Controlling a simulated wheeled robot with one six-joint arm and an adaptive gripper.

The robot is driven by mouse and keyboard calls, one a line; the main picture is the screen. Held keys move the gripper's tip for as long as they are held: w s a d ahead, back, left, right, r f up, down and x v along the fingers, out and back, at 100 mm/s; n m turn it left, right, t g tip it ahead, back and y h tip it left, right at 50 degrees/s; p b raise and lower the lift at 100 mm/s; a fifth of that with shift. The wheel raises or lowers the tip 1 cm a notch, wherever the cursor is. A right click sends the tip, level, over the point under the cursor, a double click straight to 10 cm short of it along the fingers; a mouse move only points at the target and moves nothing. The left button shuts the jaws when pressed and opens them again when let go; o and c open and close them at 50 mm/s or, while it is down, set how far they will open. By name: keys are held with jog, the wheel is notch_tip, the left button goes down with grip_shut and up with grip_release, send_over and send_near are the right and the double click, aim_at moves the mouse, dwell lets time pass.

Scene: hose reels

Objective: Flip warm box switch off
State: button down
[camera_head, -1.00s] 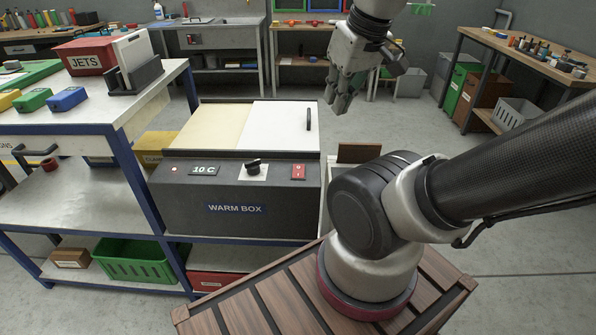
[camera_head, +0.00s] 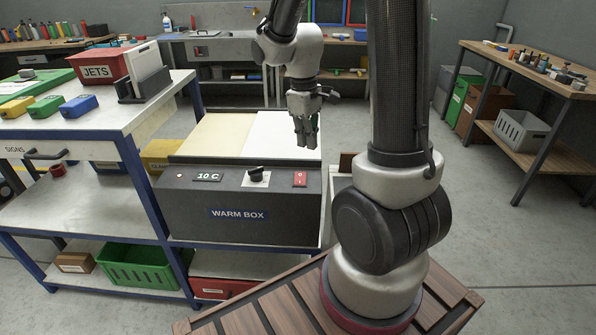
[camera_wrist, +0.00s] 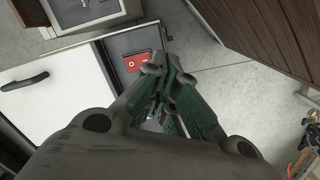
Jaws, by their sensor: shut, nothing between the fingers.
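The warm box (camera_head: 240,213) is a dark grey unit with a label on its front. Its red switch (camera_head: 300,179) is at the right end of the control panel. The switch also shows in the wrist view (camera_wrist: 137,62), just left of and beyond my fingertips. A black knob (camera_head: 256,174) and a "10 C" display (camera_head: 207,177) sit left of the switch. My gripper (camera_head: 307,140) is shut and empty, pointing down, above the right part of the box's lid and apart from the switch. It fills the lower middle of the wrist view (camera_wrist: 165,75).
A white lid half with a dark handle (camera_wrist: 25,81) lies beside the switch panel. A blue-framed shelf (camera_head: 130,150) with a JETS box (camera_head: 97,71) stands at the left. Open floor (camera_head: 480,220) lies to the right. A workbench (camera_head: 530,75) stands at the far right.

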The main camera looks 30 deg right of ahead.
aim_at(297, 175)
jog(key=w+n+t, duration=0.1)
jog(key=w+n, duration=0.5)
jog(key=shift+d+f+t, duration=0.2)
jog(key=shift+f+t, duration=0.1)
jog(key=shift+t, duration=0.1)
jog(key=f, duration=0.4)
jog(key=w+f, duration=0.1)
jog(key=f, duration=0.4)
jog(key=d+f, duration=0.1)
jog(key=f, duration=0.4)
jog(key=shift+w, duration=0.25)
jog(key=shift+f, duration=0.3)
jog(key=shift+w, duration=0.1)
